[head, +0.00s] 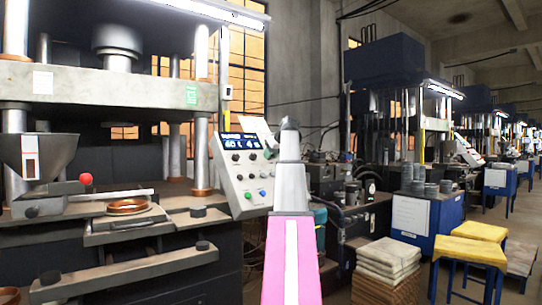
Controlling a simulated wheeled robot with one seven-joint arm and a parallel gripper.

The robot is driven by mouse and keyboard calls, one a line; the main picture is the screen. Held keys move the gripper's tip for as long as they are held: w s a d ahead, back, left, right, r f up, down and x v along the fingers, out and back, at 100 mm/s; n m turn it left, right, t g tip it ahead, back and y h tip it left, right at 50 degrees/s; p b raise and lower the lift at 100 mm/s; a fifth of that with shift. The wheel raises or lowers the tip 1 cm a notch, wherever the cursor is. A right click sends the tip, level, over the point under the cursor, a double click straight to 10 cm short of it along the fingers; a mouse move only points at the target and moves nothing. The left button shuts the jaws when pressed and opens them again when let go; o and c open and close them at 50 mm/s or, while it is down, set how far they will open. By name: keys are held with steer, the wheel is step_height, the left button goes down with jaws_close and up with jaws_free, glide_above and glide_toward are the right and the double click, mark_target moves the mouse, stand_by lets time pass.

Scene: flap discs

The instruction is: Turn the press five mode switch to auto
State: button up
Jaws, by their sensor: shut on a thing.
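The grey control panel (240,182) of the nearest press stands at mid-picture, tilted back, with a lit blue display (241,142) on top. Below the display are small dark knobs (236,158) and coloured buttons, green (248,196) and blue (262,193) among them. The labels are too small to read, so I cannot tell which control is the mode switch or where it points. My pink and grey arm rises just right of the panel and covers part of its right edge. My gripper's fingers do not show; they seem hidden behind the arm.
The press (100,85) fills the left, with a hopper (38,160), a red-knobbed lever (86,180) and a copper-coloured ring (127,207). At right are stacked sacks (388,257), yellow-topped stools (470,252) and a blue cabinet (428,222). More presses line the aisle.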

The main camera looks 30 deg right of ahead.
steer(key=m, duration=0.6)
steer(key=shift+m, duration=0.4)
steer(key=shift+t, duration=0.3)
steer(key=o, duration=0.9)
steer(key=v, duration=1.1)
steer(key=shift+d+f, duration=0.1)
steer(key=shift+d, duration=0.1)
